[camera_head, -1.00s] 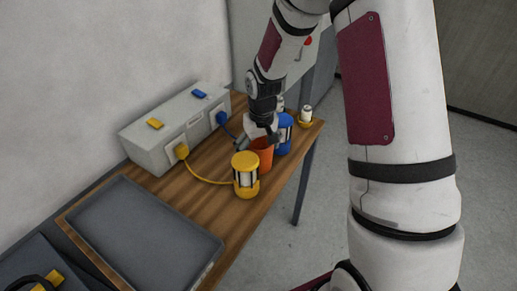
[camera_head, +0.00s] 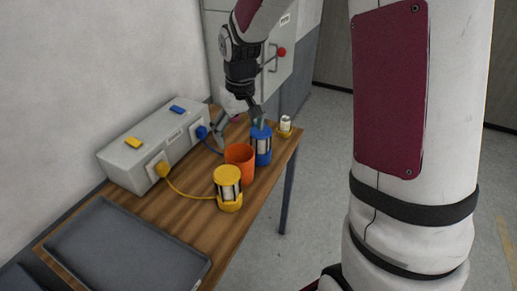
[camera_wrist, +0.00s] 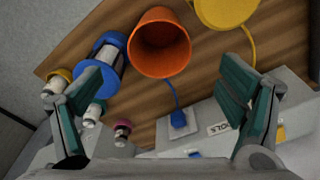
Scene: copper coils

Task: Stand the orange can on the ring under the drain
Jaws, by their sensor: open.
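The orange can (camera_head: 240,160) stands upright on the wooden table, between a blue-capped coil holder and a yellow-capped one. In the wrist view the can (camera_wrist: 160,45) shows its open, empty top, beyond the fingertips. My gripper (camera_head: 239,124) is open, behind and slightly above the can, with nothing between its fingers. Its two green-padded fingers also show in the wrist view (camera_wrist: 163,88), wide apart. A grey cabinet with a red-knobbed fitting (camera_head: 278,53) stands behind; I cannot clearly make out a drain or a ring under it.
The blue holder (camera_head: 262,147) stands close right of the can, the yellow holder (camera_head: 228,190) in front. Cables run from both to a grey box (camera_head: 122,157). A grey tray (camera_head: 125,250) fills the near end.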

